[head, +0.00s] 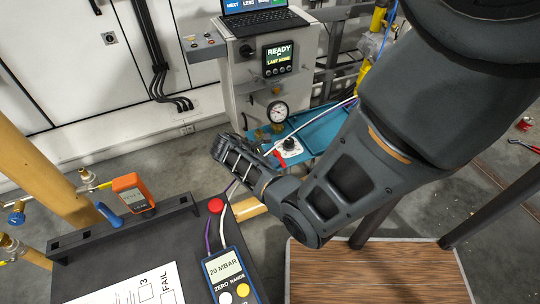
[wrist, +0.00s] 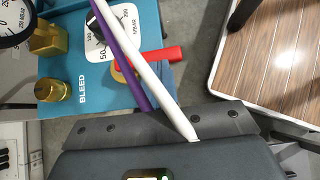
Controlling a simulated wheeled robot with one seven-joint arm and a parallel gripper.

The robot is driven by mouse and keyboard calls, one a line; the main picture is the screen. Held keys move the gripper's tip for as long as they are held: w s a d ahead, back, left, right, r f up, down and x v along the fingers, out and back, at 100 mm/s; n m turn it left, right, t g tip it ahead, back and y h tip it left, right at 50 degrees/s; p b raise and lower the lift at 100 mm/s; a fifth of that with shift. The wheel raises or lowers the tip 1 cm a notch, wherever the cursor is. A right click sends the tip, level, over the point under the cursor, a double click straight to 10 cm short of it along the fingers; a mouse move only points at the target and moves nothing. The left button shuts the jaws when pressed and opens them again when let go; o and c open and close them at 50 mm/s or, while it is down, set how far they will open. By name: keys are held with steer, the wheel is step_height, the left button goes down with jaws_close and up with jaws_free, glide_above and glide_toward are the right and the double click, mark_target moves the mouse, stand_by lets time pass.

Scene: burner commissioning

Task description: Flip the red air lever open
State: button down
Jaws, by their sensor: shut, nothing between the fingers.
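The red air lever (head: 280,157) shows beside the round white dial on the teal panel, partly behind my arm. In the wrist view the red lever (wrist: 160,55) lies roughly sideways, pointing right past the panel's edge. My gripper (head: 228,150) is shut and empty, to the left of the lever in the head view. In the wrist view my gripper (wrist: 168,124) spans the lower part of the picture, below the lever and apart from it in the image. Its depth from the lever is unclear.
The teal panel (wrist: 75,68) carries brass fittings (wrist: 52,90) and a pressure gauge (head: 277,112). A manometer (head: 226,271) reading 20 MBAR lies on the dark bench, its hoses running past my gripper. A wood-topped platform (head: 375,270) stands at right. The display (head: 278,58) reads READY.

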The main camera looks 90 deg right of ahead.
steer(key=shift+s+f, duration=0.1)
steer(key=shift+s, duration=0.3)
steer(key=shift+s, duration=0.1)
steer(key=shift+w+d+f, duration=0.1)
steer(key=shift+w+d, duration=0.25)
steer(key=shift+w, duration=0.4)
steer(key=shift+w+a, duration=0.1)
steer(key=shift+w, duration=0.15)
steer(key=w+f+p+v, duration=0.1)
steer(key=p+v, duration=0.1)
steer(key=v, duration=1)
steer(key=shift+w+a+p, duration=0.4)
steer(key=shift+a, duration=0.1)
steer(key=shift+f, duration=0.1)
